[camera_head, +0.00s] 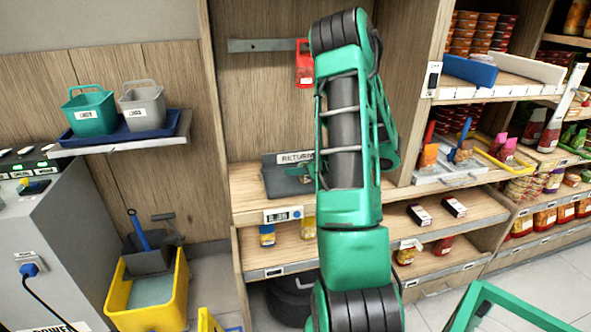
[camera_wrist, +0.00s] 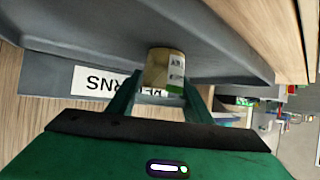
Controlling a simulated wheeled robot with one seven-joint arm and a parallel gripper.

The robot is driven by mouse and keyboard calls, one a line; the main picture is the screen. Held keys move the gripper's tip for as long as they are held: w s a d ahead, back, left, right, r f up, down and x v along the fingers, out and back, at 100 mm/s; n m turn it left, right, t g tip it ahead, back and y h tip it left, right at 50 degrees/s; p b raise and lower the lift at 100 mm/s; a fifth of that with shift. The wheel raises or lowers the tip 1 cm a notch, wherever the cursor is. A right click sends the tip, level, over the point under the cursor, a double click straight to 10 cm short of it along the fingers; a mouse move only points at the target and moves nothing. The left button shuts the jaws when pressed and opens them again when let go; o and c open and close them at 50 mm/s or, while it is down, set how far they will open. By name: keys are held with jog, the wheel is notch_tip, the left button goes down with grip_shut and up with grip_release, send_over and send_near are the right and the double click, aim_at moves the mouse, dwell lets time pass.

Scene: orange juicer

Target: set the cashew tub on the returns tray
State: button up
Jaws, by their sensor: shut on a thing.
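The returns tray (camera_head: 281,185) is a dark grey tray with a raised back plate lettered RETURNS, on the wooden counter in the head view. In the wrist view its grey surface (camera_wrist: 222,52) fills the upper part, and the white RETURNS label appears upside down. The cashew tub (camera_wrist: 165,68) is a small yellowish tub with a white and green label. My gripper (camera_wrist: 162,86) is shut on it, one finger on each side. The tub is over or at the tray; I cannot tell whether it touches. In the head view my arm hides the tub and most of my gripper.
A red item (camera_head: 304,64) hangs on the back panel above the tray. Stocked shelves (camera_head: 500,100) lie to the right. A blue tray (camera_head: 177,127) with two bins is at left.

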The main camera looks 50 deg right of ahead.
jog(key=o, duration=1.1)
jog(key=shift+s+r, duration=0.2)
jog(key=v, duration=1.1)
jog(key=shift+s+r, duration=0.1)
jog(key=shift+s, duration=0.05)
jog(key=a, duration=0.2)
jog(key=a+g+y, duration=0.1)
jog(key=a, duration=0.2)
jog(key=a+g+y, duration=0.1)
jog(key=a, duration=0.2)
jog(key=shift+w, duration=0.35)
jog(key=s+a+g, duration=0.3)
jog(key=a+g, duration=0.1)
jog(key=a, duration=0.5)
jog(key=s+a+r+m+g, duration=0.1)
jog(key=s+a+m+g, duration=0.1)
jog(key=s, duration=0.3)
jog(key=s+a+r+m+g+h, duration=0.1)
jog(key=s+a+m+g, duration=0.1)
jog(key=s, duration=0.4)
jog(key=s+a+r+m+g, duration=0.2)
jog(key=s+a, duration=0.1)
jog(key=s, duration=0.3)
jog(key=shift+s+a+m+h, duration=0.15)
jog(key=shift+a+m+h, duration=0.15)
jog(key=shift+a+h, duration=0.1)
